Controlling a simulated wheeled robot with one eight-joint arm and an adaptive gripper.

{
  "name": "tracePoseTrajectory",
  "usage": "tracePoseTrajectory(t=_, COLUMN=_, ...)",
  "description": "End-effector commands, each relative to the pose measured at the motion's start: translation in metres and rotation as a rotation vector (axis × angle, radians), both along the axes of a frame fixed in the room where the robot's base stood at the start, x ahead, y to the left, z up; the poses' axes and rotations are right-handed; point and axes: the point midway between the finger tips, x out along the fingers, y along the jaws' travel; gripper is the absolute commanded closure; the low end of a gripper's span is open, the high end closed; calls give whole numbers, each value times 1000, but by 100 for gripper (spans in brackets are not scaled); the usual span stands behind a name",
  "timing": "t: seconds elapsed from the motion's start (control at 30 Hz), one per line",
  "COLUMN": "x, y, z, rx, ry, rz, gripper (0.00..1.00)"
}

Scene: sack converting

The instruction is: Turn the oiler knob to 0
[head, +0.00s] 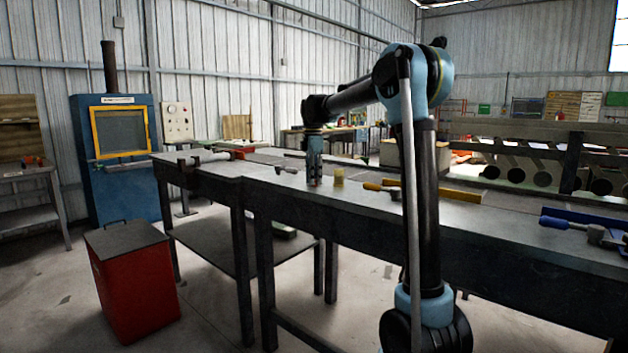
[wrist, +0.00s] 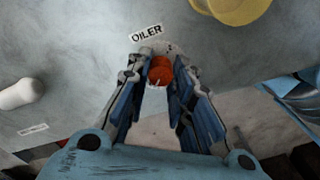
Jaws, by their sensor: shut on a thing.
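The oiler knob (wrist: 160,70) is a small orange-red round knob on the grey bench top. A tilted white label reading OILER (wrist: 147,33) lies just beyond it in the wrist view. My gripper (wrist: 160,80) points down with its two blue-padded fingers closed on the knob's left and right sides. A small pale mark shows on the knob's near part; I cannot read its setting. In the head view my gripper (head: 314,182) stands upright on the bench, and the knob is hidden there.
A yellow cylinder (head: 339,177) stands close to the right of my gripper; it also shows in the wrist view (wrist: 238,8). A white rounded end (wrist: 20,93) lies to the left. Yellow-handled tools (head: 382,188) lie farther right on the bench (head: 350,207).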

Motion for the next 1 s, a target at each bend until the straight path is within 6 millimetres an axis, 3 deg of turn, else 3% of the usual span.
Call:
tracePoseTrajectory(t=0.27, x=3, y=0, z=0, rx=1, ry=-7, rz=-1, gripper=100)
tracePoseTrajectory(t=0.3, x=3, y=0, z=0, rx=1, ry=-7, rz=-1, gripper=77)
tracePoseTrajectory(t=0.4, x=2, y=0, z=0, rx=1, ry=-5, rz=-1, gripper=58)
tracePoseTrajectory(t=0.77, x=1, y=0, z=2, rx=1, ry=-2, rz=-1, gripper=58)
tracePoseTrajectory(t=1.0, x=2, y=0, z=29, rx=1, ry=-2, rz=-1, gripper=58)
